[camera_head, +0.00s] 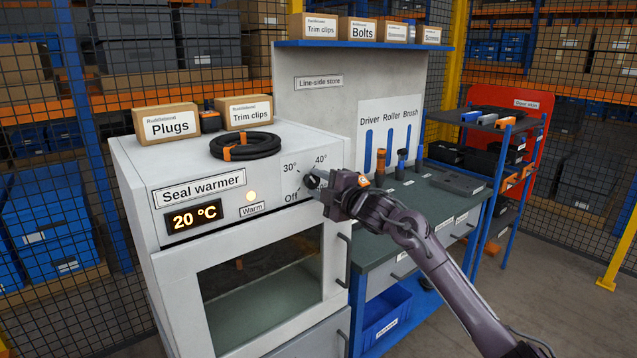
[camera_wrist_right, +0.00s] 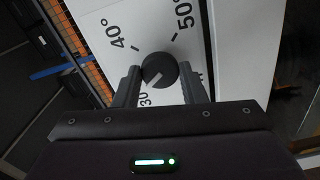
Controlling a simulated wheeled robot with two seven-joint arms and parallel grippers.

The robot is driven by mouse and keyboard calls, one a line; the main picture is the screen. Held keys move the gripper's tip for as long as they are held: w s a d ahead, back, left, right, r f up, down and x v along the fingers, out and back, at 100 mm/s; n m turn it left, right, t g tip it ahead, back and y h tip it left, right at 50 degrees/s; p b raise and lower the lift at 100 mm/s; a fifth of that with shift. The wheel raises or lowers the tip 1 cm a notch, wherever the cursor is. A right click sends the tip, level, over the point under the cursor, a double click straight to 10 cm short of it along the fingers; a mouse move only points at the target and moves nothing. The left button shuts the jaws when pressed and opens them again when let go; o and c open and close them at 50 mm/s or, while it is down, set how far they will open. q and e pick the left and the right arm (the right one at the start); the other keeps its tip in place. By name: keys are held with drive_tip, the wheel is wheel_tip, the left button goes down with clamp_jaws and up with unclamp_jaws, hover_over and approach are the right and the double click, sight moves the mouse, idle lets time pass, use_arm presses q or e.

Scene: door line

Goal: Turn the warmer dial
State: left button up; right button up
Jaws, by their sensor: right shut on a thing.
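The seal warmer (camera_head: 185,255) is a white cabinet with a glass door, standing left of centre. Its display (camera_head: 195,216) reads 20 °C, and a small round lamp (camera_head: 251,196) above the Warm label glows pale yellow. The black round dial (camera_head: 312,181) is on the front panel, with 30°, 40° and Off readable around it. My right gripper (camera_head: 322,187) is shut on the dial and partly covers it. In the right wrist view the dial (camera_wrist_right: 160,69) sits between both fingers. Its white line slants to the lower left, roughly towards the 30 marking. My left gripper is not in view.
A black hose coil (camera_head: 246,146) and the Plugs (camera_head: 166,124) and Trim clips (camera_head: 245,112) boxes sit on top of the warmer. The door handle (camera_head: 343,262) is below my right gripper. A green-topped bench (camera_head: 430,205) with tools stands to the right.

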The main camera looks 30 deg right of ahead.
drive_tip(key=m+p, duration=0.1)
drive_tip(key=m, duration=0.3)
drive_tip(key=shift+m+p, duration=0.3)
drive_tip(key=shift+p, duration=0.1)
drive_tip(key=m+p, duration=0.3)
drive_tip(key=m, duration=0.2)
drive_tip(key=m+p, duration=0.4)
drive_tip(key=m, duration=0.1)
drive_tip(key=shift+m, duration=0.4)
drive_tip(key=m+p, duration=0.4)
drive_tip(key=m, duration=0.1)
drive_tip(key=shift+m, duration=0.3)
drive_tip(key=m+p, duration=0.2)
drive_tip(key=shift+m, duration=0.3)
drive_tip(key=m+p, duration=0.1)
drive_tip(key=m, duration=0.1)
drive_tip(key=shift+m+p, duration=0.3)
drive_tip(key=shift+m, duration=0.1)
drive_tip(key=m, duration=0.2)
drive_tip(key=shift+f+m, duration=0.15)
drive_tip(key=shift+m, duration=2.45)
